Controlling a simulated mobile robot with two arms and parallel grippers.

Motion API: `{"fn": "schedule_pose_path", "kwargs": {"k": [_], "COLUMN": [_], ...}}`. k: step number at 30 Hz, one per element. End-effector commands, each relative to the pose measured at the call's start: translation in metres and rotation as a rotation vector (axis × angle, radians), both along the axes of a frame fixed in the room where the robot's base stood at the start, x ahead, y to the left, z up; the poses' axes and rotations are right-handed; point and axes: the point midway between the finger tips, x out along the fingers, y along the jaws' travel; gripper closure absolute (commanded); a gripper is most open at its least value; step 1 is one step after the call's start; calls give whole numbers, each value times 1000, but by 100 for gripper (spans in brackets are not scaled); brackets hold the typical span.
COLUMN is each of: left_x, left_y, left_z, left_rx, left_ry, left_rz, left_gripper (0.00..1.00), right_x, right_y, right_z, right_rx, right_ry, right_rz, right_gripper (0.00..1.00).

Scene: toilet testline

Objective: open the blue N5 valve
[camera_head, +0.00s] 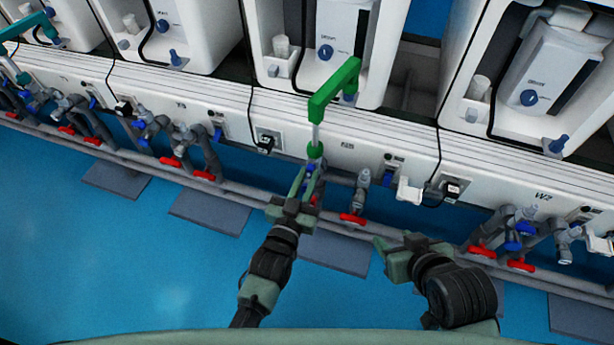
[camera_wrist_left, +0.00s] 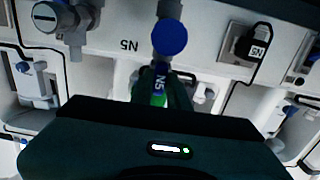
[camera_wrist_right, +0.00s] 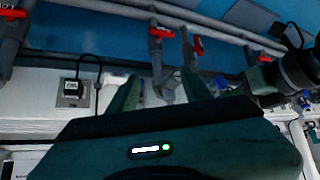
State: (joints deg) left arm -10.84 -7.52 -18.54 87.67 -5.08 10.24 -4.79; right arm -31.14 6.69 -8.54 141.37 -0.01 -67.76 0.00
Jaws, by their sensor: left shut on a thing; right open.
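The blue N5 valve (camera_wrist_left: 160,78) is between my left fingers in the left wrist view, with its N5 label facing the camera. A round blue part (camera_wrist_left: 169,37) shows just above it. My left gripper (camera_head: 304,182) is shut on the valve, below the white panel marked N5 (camera_head: 347,146). In the head view the gripper and pipes hide most of the valve. I cannot tell how far it is turned. My right gripper (camera_head: 388,252) is open and empty, to the right of the left one and in front of the pipes. Its fingers also show in the right wrist view (camera_wrist_right: 160,90).
A green angled fitting (camera_head: 335,90) on a pale tube stands just above my left gripper. Grey pipes with red-handled valves (camera_head: 353,218) run below the panels. A black plug (camera_head: 266,142) sits left of the valve.

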Motion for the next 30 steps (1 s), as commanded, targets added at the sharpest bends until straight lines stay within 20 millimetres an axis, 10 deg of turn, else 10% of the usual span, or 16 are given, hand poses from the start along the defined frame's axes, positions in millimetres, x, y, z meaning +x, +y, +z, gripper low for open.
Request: {"fn": "schedule_pose_path", "kwargs": {"k": [10,13,30], "left_x": [0,0,-24], "left_y": [0,0,8], "left_z": [-1,-1,1], "left_rx": [-5,-4,-3], "left_ry": [3,2,3], "left_rz": [0,0,0], "left_gripper": [100,62,62], "right_x": [-1,-1,-29], "right_y": [0,0,-10], "right_z": [-1,0,-13], "right_rx": [-1,-1,-32], "right_ry": [4,4,148], "right_rz": [-1,0,-12], "right_gripper": [51,51,51]}}
